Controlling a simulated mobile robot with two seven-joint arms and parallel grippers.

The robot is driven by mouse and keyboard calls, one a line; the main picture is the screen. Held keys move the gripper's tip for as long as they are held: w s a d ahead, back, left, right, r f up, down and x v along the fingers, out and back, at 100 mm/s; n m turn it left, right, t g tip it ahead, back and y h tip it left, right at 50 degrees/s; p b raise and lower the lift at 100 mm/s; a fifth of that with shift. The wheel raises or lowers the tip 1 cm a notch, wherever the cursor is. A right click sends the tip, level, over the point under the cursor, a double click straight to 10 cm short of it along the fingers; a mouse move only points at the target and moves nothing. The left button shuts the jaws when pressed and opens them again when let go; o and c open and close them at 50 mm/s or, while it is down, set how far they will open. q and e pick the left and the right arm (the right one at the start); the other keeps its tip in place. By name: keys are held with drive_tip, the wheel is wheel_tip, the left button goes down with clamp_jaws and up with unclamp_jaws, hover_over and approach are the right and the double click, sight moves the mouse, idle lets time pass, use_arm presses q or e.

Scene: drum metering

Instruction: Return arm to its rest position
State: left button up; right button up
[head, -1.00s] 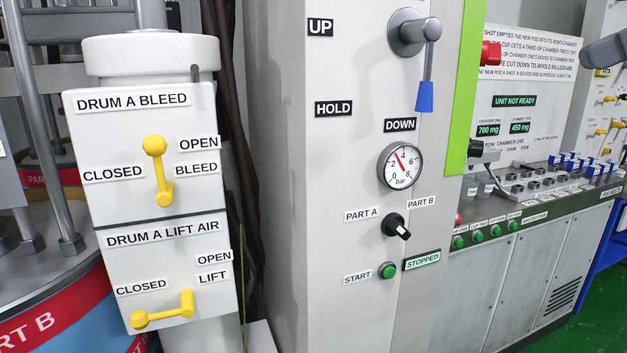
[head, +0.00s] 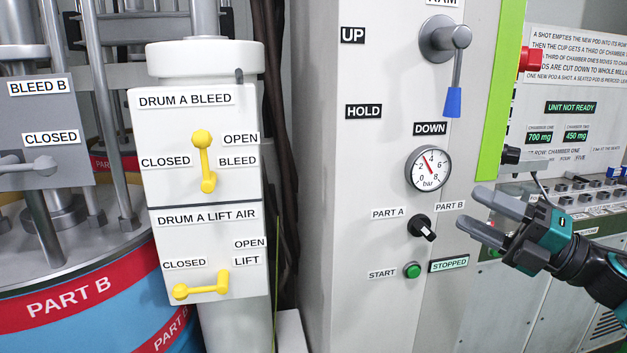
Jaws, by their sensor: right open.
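My right gripper (head: 480,215) is at the right of the head view, in front of the grey cabinet (head: 350,220). Its fingers are spread and empty and point left. In the picture its tips are just right of the black PART A / PART B selector (head: 421,228) and below the pressure gauge (head: 429,170). I cannot tell the depth between them, but no grip on anything shows. My right arm (head: 590,262) comes in from the right edge. My left gripper is out of view.
The ram lever (head: 454,85) with a blue grip hangs toward DOWN. A white valve box (head: 165,125) carries yellow bleed (head: 204,160) and lift-air (head: 202,287) handles. The PART B drum (head: 100,310) is at left. A console (head: 590,195) lies behind my right arm.

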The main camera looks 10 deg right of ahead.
drive_tip(key=s+a+f+m+t+h, duration=0.25)
drive_tip(key=f+m+h, duration=0.35)
drive_tip(key=f+m, duration=0.5)
drive_tip(key=s+a+f+m+t+h, duration=0.1)
drive_tip(key=s+a+f+m+h, duration=0.15)
drive_tip(key=f+m+h, duration=0.65)
use_arm(q)
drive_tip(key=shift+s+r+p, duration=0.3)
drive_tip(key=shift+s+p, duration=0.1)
drive_tip(key=shift+p, duration=0.1)
use_arm(e)
drive_tip(key=s+a+f+m+g, duration=0.3)
drive_tip(key=s+f, duration=0.3)
drive_tip(key=f, duration=0.3)
drive_tip(key=s+a+f+m+g+y, duration=0.1)
drive_tip(key=s+a+f+m+g, duration=0.2)
drive_tip(key=f, duration=0.7)
drive_tip(key=s+a+m, duration=0.2)
drive_tip(key=s+a, duration=0.1)
drive_tip(key=s, duration=0.1)
drive_tip(key=shift+g+y, duration=0.3)
drive_tip(key=shift+g, duration=0.05)
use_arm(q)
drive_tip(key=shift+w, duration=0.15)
